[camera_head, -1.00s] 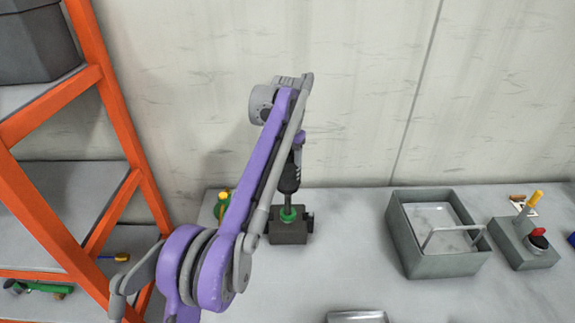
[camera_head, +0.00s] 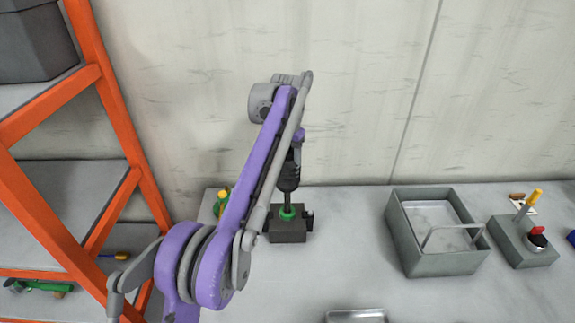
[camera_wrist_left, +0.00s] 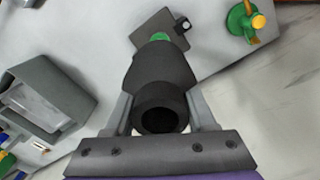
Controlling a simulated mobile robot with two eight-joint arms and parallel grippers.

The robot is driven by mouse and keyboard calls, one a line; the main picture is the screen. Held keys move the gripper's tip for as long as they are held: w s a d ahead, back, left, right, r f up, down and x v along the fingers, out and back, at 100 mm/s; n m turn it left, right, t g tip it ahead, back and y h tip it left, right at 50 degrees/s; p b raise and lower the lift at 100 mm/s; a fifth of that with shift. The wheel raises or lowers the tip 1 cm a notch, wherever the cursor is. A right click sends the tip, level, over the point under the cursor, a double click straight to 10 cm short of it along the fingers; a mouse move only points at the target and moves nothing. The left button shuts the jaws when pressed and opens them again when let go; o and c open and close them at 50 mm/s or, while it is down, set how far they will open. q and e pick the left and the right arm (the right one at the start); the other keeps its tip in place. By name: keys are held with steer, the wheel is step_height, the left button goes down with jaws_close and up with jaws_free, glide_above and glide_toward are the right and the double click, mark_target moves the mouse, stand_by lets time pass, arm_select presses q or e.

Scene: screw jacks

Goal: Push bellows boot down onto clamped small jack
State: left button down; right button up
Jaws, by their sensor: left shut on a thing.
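The black bellows boot (camera_head: 288,180) is upright in my left gripper (camera_head: 292,158), above the small jack. In the left wrist view the boot (camera_wrist_left: 158,72) sits between the two fingers (camera_wrist_left: 160,98), its dark open end facing the camera. The small jack's green body (camera_head: 287,212) stands in a dark clamp block (camera_head: 288,232). A thin dark stem runs between the green body and the boot's lower end; how far it goes inside is hidden. In the wrist view the green body (camera_wrist_left: 160,37) shows just beyond the boot. My right gripper is out of view.
A green and yellow jack (camera_head: 222,200) stands left of the clamp, partly behind my arm. A grey bin (camera_head: 440,262) and a grey block with coloured handles (camera_head: 522,248) stand right. An orange shelf rack (camera_head: 130,160) is at left. Table between clamp and bin is clear.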

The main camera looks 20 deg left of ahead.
mark_target(288, 187)
arm_select(q)
steer(key=shift+f, duration=0.15)
steer(key=shift+f+b, duration=1.4)
steer(key=shift+f, duration=2.85)
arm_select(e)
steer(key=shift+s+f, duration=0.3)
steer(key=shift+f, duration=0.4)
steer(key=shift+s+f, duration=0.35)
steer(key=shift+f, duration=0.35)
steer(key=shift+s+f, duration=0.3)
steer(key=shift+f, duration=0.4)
arm_select(q)
steer(key=shift+f, duration=0.3)
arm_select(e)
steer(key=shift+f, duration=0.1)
arm_select(q)
steer(key=shift+f+b, duration=0.85)
steer(key=shift+f, duration=1.25)
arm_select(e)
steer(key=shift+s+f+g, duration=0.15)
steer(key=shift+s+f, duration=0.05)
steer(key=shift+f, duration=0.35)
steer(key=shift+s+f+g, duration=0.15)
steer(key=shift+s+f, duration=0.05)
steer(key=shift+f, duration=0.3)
arm_select(q)
steer(key=shift+f, duration=0.2)
steer(key=shift+c, duration=0.7)
jaws_free()
steer(key=shift+r, duration=0.1)
